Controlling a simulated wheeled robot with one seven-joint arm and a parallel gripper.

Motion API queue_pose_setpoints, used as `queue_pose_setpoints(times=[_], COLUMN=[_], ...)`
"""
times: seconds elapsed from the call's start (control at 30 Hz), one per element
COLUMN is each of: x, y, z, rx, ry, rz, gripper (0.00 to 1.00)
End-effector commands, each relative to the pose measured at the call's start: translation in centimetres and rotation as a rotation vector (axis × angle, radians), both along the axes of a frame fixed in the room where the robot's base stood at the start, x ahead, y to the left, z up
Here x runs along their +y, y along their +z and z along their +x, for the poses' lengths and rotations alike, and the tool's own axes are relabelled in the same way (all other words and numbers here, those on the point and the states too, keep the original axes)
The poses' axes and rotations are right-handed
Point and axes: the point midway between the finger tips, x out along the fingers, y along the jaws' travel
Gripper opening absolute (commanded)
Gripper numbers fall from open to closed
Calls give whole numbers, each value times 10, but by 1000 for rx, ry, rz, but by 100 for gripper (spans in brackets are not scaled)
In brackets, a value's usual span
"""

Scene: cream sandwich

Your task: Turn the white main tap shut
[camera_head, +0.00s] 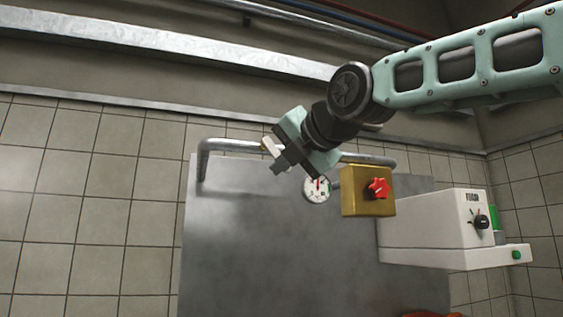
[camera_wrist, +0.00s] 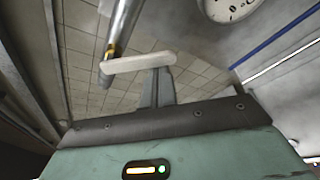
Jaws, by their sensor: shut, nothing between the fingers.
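The white main tap handle (camera_head: 268,146) is a short pale bar on the grey metal pipe (camera_head: 235,145), partly hidden by my gripper. In the wrist view the same handle (camera_wrist: 138,63) lies across the pipe (camera_wrist: 122,28), with its longer part to the right. My gripper (camera_head: 280,168) is beside the handle in the head view, its dark fingers together and empty. In the wrist view the gripper fingers (camera_wrist: 157,80) reach up to the right part of the handle. I cannot tell whether they touch it.
A round gauge (camera_head: 316,188) and a brass box (camera_head: 353,201) with a red knob (camera_head: 377,188) are right of my gripper. A white machine (camera_head: 425,225) stands farther right. A grey metal panel (camera_head: 235,235) and tiled wall lie behind.

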Motion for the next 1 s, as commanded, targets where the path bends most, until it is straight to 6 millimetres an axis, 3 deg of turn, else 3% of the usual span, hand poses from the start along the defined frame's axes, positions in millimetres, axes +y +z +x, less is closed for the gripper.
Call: queue_pose_setpoints(times=[0.47,1.0], x=[-6,-22], y=[8,28], z=[2,6], rx=[-38,-165], ry=[-3,-1], rz=[-128,-568], gripper=[0,0])
